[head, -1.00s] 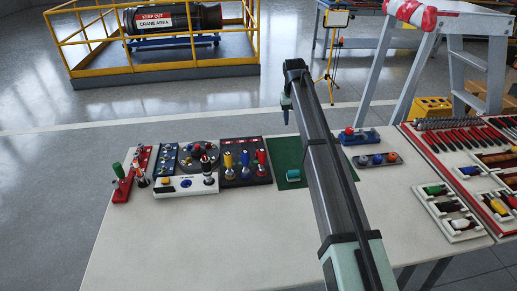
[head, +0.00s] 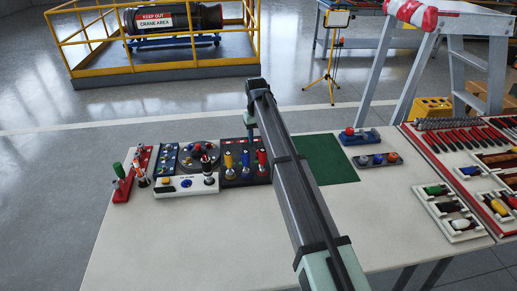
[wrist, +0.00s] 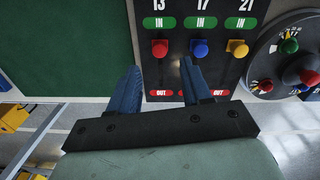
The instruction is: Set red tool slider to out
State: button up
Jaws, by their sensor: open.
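The red slider (wrist: 159,48) is on a black panel (wrist: 168,82) in the wrist view, under the number 13. Its knob sits close to the green IN label, with the red OUT label at the other end. Blue (wrist: 200,48) and yellow (wrist: 238,48) sliders stand beside it, also near IN. My gripper (wrist: 160,66) is open, its blue fingers spread either side of the red slider's column, with no visible grip on the knob. In the head view the red slider (head: 262,157) is the rightmost of the three.
A dial panel (wrist: 285,60) adjoins the black panel. A green mat (head: 325,155) lies on its other side, largely clear. Other control boards (head: 186,185) stand on the left of the white table. Tool trays (head: 455,140) fill the right side.

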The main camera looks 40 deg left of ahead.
jog(key=shift+f, duration=3.1)
grip_shut()
jog(key=shift+w, duration=0.1)
